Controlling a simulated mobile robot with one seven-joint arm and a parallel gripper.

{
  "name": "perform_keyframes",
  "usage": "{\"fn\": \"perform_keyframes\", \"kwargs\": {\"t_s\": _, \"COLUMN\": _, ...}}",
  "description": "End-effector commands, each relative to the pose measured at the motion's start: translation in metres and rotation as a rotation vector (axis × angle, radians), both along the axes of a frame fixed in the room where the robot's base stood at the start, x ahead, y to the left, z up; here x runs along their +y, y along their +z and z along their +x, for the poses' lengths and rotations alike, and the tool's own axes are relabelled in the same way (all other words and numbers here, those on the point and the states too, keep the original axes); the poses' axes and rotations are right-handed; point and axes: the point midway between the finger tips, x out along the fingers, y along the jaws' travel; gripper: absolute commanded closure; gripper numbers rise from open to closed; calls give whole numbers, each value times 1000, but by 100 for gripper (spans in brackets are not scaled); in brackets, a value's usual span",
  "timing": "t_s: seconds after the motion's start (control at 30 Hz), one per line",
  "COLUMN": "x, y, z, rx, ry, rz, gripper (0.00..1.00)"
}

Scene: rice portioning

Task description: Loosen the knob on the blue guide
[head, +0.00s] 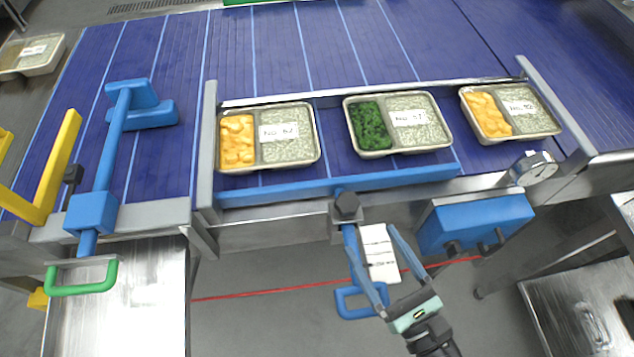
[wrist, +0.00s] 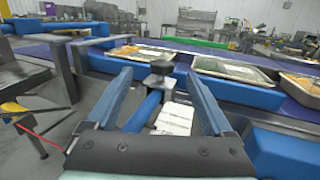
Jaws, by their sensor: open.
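The blue guide (head: 340,186) is a long blue rail along the front edge of the conveyor, in front of the trays. A dark knob (head: 346,204) sits at its middle on a grey clamp block; it also shows in the wrist view (wrist: 158,81). A white label card (head: 380,253) shows between the fingers.
Three labelled food trays (head: 284,137) (head: 384,150) (head: 540,124) sit on the blue belt (head: 270,50) behind the guide. A blue box (head: 474,224) and a round gauge (head: 533,168) are at right. A blue T-shaped tool (head: 104,165) and yellow frame (head: 58,160) are at left.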

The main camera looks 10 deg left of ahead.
Motion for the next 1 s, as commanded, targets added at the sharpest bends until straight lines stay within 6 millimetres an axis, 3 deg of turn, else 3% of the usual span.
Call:
{"fn": "perform_keyframes", "kwargs": {"t_s": 0.1, "x": -15, "y": -5, "z": -16, "rx": 43, "ry": -62, "rz": -31, "gripper": 14}}
{"fn": "perform_keyframes", "kwargs": {"t_s": 0.27, "x": -14, "y": -8, "z": -12, "rx": 52, "ry": -75, "rz": -41, "gripper": 14}}
{"fn": "perform_keyframes", "kwargs": {"t_s": 0.7, "x": 34, "y": -7, "z": 60, "rx": 50, "ry": -70, "rz": -37, "gripper": 14}}
{"fn": "perform_keyframes", "kwargs": {"t_s": 1.0, "x": 52, "y": -8, "z": 87, "rx": 51, "ry": -72, "rz": -38, "gripper": 14}}
